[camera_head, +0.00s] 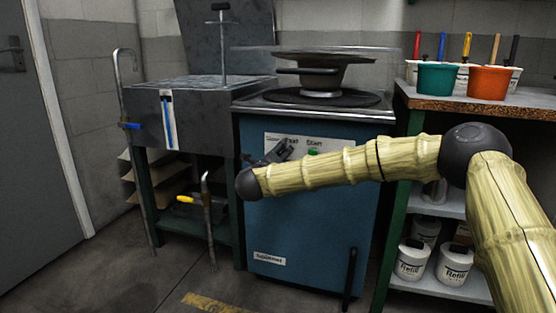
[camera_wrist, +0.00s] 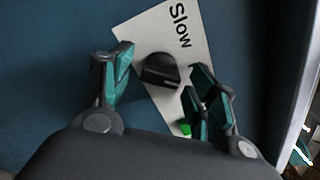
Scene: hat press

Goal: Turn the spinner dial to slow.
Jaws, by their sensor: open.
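The spinner dial (camera_wrist: 160,70) is a black knob on a white label plate (camera_wrist: 150,35) on the blue machine front. The word "Slow" is printed on the plate above the dial in the wrist view. My gripper (camera_wrist: 161,66) is open, with one teal-padded finger on each side of the dial. A gap shows between the left finger and the dial; the right finger is closer, and I cannot tell if it touches. In the head view my gripper (camera_head: 280,151) covers the dial and part of the plate.
A green start button (camera_wrist: 185,129) sits beside the right finger; it also shows in the head view (camera_head: 314,152). The blue machine (camera_head: 310,235) carries a round press on top. A shelf with colored pots (camera_head: 437,78) stands at right, a grey sink (camera_head: 200,95) at left.

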